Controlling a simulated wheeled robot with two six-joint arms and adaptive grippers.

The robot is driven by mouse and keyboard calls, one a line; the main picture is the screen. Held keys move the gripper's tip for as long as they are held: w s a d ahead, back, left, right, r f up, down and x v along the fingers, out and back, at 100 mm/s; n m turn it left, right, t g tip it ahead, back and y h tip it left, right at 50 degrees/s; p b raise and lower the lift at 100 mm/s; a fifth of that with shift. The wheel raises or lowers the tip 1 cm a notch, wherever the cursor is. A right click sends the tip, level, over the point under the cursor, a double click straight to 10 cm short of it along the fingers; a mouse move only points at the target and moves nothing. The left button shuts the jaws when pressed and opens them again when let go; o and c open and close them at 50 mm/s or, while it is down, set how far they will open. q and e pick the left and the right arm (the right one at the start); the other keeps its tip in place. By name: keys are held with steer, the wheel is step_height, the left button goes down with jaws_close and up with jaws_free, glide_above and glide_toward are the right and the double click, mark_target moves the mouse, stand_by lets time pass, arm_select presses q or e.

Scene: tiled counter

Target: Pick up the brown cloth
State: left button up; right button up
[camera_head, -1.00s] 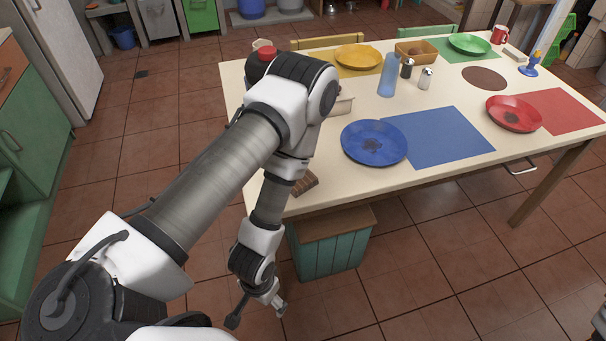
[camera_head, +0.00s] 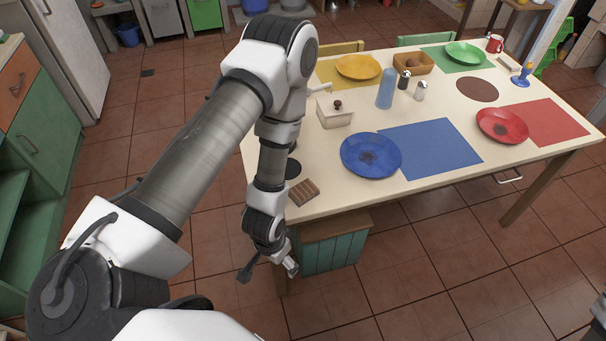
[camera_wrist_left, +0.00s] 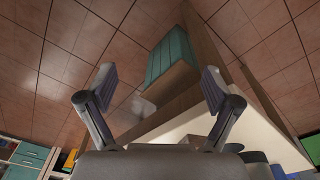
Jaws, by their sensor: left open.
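A small brown striped piece (camera_head: 303,192), which looks like the folded brown cloth, lies at the near left corner of the cream table (camera_head: 437,185). My left gripper (camera_head: 268,271) is open and empty, with its fingers apart. It hangs off the table's near left corner, in front of the cloth and apart from it. In the left wrist view the two open fingers (camera_wrist_left: 160,85) show with nothing between them. I cannot make out the cloth in that view.
A blue plate (camera_head: 371,156) and a lidded box (camera_head: 335,113) stand beyond the cloth. A teal stool-like box with a wooden top (camera_head: 332,253) stands under the table's near edge, close to my gripper; it also shows in the wrist view (camera_wrist_left: 167,55).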

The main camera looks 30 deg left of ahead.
arm_select(q)
steer(key=w+a+r+t, duration=0.1)
steer(key=w+a+r, duration=0.15)
steer(key=w, duration=0.55)
steer(key=m+t+b, duration=0.1)
steer(key=m, duration=0.2)
glide_toward(303, 190)
steer(key=shift+s+a+f+h, duration=0.1)
steer(key=shift+a+f+h, duration=0.1)
steer(key=shift+f, duration=0.35)
steer(key=shift+a+f+h, duration=0.15)
steer(key=shift+f+h, duration=0.05)
steer(key=shift+f, duration=0.3)
steer(key=b+x, duration=0.7)
steer(key=b, duration=0.1)
steer(key=shift+w+f, duration=0.15)
steer(key=shift+w, duration=0.3)
steer(key=shift+d, duration=0.1)
arm_select(e)
step_height(303, 190, down, 8)
steer(key=shift+r, duration=0.2)
steer(key=shift+w, duration=0.1)
arm_select(q)
steer(key=c, duration=1.4)
steer(key=shift+o, duration=0.2)
step_height(303, 190, up, 10)
steer(key=p, duration=0.9)
arm_select(e)
step_height(303, 190, up, 9)
steer(key=shift+f, duration=0.1)
